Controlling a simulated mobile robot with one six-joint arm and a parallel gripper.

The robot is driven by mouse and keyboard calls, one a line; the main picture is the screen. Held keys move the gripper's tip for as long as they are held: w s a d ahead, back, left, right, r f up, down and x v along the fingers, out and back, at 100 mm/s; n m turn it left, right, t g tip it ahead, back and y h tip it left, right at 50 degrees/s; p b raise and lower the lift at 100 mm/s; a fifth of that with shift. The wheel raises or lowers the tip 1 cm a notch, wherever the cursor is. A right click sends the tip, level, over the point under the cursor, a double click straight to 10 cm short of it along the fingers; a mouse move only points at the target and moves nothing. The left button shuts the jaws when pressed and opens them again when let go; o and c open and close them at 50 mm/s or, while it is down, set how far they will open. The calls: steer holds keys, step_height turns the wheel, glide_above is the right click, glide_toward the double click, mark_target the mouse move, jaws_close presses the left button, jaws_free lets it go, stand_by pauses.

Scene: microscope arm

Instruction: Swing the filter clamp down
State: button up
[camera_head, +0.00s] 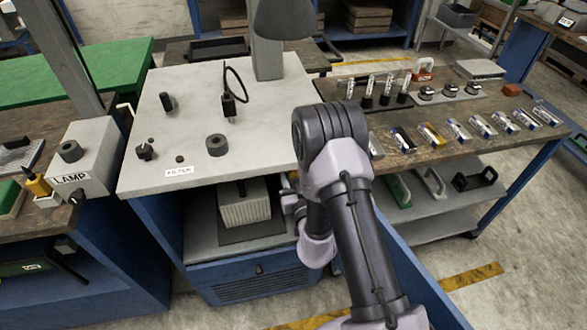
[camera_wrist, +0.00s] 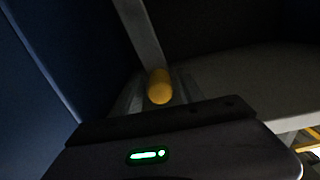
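A yellow rounded knob (camera_wrist: 159,87) on the end of a grey bar (camera_wrist: 140,30) shows in the wrist view; it looks like a lever handle, but I cannot confirm that it is the filter clamp. My gripper (camera_wrist: 157,92) is right at the knob, with grey finger shapes on both sides. The view is dark, and I cannot tell whether the fingers touch it. In the head view my gripper (camera_head: 286,196) is low at the front right of the white bench, below its top, mostly hidden by my arm. A FILTER label (camera_head: 181,171) is on the bench top's front edge.
The white bench top (camera_head: 260,130) carries several black knobs and a wire loop (camera_head: 235,85). A grey ribbed box (camera_head: 246,205) stands on the shelf below. A LAMP box (camera_head: 85,160) is at left. A wooden cart (camera_head: 430,145) with several small parts is close on the right.

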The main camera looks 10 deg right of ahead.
jaws_close()
stand_by(1.2)
